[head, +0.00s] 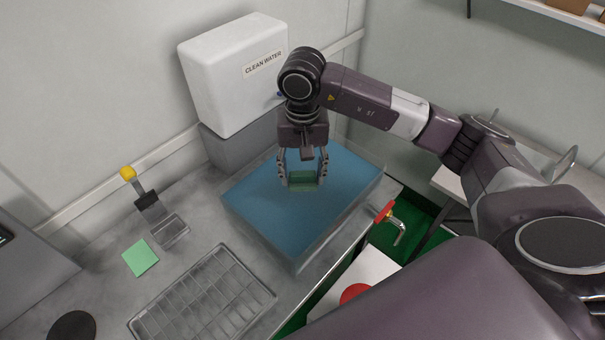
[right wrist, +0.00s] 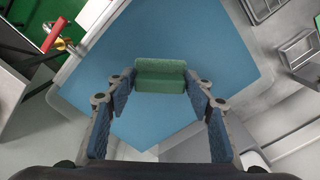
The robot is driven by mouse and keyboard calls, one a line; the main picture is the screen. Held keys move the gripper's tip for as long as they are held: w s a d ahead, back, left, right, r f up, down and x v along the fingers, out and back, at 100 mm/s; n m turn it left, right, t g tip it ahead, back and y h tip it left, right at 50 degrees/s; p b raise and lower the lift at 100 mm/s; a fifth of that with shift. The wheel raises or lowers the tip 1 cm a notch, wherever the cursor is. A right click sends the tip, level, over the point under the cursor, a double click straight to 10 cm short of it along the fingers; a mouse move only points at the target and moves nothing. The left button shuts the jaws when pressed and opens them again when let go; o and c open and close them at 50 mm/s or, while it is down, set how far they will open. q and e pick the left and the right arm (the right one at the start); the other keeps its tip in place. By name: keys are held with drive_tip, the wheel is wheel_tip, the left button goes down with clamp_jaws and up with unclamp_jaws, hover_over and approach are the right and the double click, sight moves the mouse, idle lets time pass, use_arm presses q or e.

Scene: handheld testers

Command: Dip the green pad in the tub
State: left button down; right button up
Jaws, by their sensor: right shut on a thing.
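The green pad (head: 303,178) is between the fingertips of my right gripper (head: 304,181), which is shut on it. In the right wrist view the pad (right wrist: 160,75) sits between the two fingers (right wrist: 160,84). The tub (head: 247,245) is a clear-walled rectangular basin of blue water on the counter. My right gripper points down over the tub, with the pad over the blue water. The pad's lower part looks darker in the head view; I cannot tell how deep it sits. My left gripper is not in view.
A white clean water tank (head: 235,75) stands behind the tub.

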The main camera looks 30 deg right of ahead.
drive_tip(key=shift+f+b, duration=4.6)
drive_tip(key=shift+f, duration=0.4)
drive_tip(key=shift+r+p, duration=3.2)
drive_tip(key=shift+r, duration=3.35)
